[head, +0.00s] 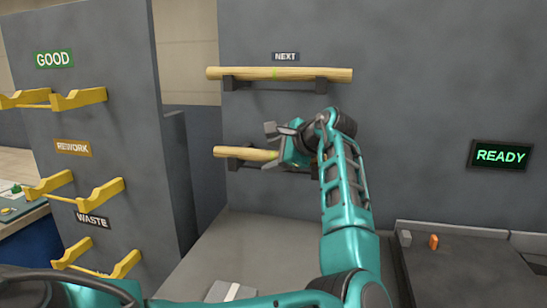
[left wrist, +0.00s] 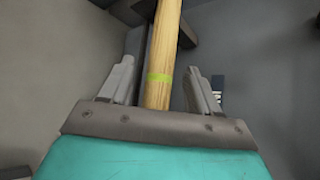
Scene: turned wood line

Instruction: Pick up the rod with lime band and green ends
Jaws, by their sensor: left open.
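A light wooden rod (head: 235,152) lies level on the lower dark wall bracket, its right part hidden behind my left gripper (head: 270,148). In the left wrist view a wooden rod with a lime band (left wrist: 160,78) runs between the two open fingers of that gripper (left wrist: 160,85), with space on both sides. The fingers are not closed on it. A second rod (head: 310,75) with a faint lime mark lies on the upper bracket under the NEXT sign. I cannot make out green ends on either rod. My right gripper is out of view.
On the left, a grey panel carries yellow cradles under the GOOD (head: 54,59), REWORK (head: 73,148) and WASTE (head: 93,219) signs. A READY display (head: 499,155) hangs on the right wall. A small orange object (head: 433,241) sits at the lower right.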

